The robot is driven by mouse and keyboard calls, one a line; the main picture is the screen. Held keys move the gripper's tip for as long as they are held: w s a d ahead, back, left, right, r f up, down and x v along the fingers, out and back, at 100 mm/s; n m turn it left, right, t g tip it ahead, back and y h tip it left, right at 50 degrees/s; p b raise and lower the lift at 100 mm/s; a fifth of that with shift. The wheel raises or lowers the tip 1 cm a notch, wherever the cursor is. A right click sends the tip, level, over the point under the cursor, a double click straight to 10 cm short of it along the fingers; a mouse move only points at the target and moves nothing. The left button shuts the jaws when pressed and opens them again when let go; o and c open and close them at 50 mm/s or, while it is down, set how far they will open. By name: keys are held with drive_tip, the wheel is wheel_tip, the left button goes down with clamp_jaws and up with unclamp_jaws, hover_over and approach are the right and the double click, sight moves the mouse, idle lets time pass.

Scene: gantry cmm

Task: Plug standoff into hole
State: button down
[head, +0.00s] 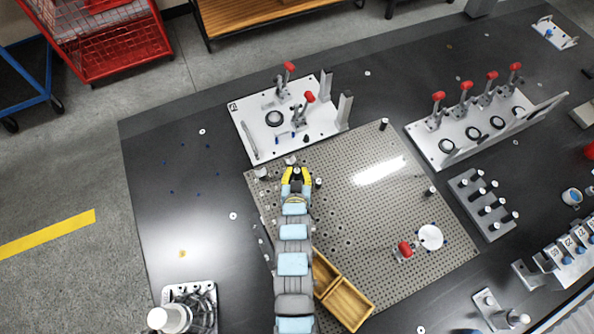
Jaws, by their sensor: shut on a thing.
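My gripper (297,172), with yellow and black fingers, is over the upper left part of the perforated plate (350,205). It is shut on a small piece between its fingertips, which looks like a standoff; the fingers hide most of it. I cannot tell whether the piece touches the plate or sits in a hole. Another standoff (318,183) stands just right of the gripper. One stands at the plate's upper right corner (384,124), and one at its right side (431,191). A grey block (463,200) at the right holds several more.
A white fixture plate (252,122) with red-handled clamps lies just beyond the gripper. Wooden bins (348,304) lie right of my arm. The plate's middle is mostly free.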

drive_tip(key=shift+f, duration=0.2)
drive_tip(key=c, duration=1)
unclamp_jaws()
drive_tip(key=shift+v, duration=6)
